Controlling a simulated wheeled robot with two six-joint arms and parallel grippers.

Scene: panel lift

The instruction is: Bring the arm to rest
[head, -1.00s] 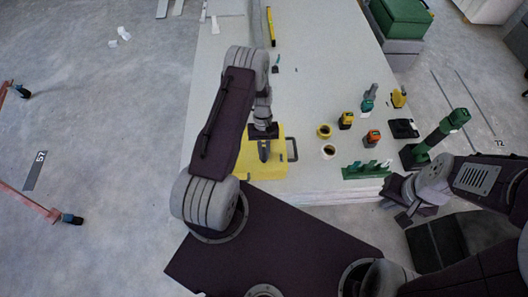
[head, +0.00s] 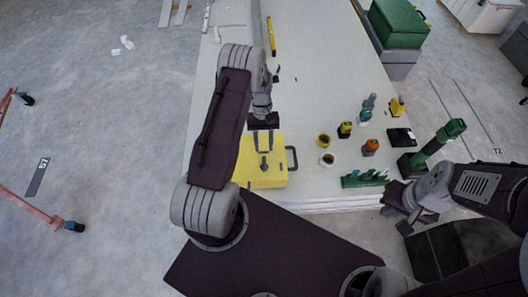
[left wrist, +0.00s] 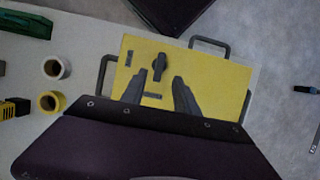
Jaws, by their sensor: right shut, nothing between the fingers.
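The yellow panel (head: 258,177) lies flat on the near end of the pale table (head: 310,90). It has dark handles at its sides, and a dark knob and slots show on its face in the left wrist view (left wrist: 212,80). My left gripper (head: 264,143) is above the panel, fingers apart and empty; the open fingers also show in the left wrist view (left wrist: 158,92). My right gripper (head: 408,208) is at the right, beside the table's near right corner, shut with nothing in it.
Two round cups (head: 327,159), several small coloured tools and a green rack (head: 364,178) stand on the table's right side. A green-and-black tool (head: 437,142) stands near my right arm. A yellow level (head: 271,38) lies farther back.

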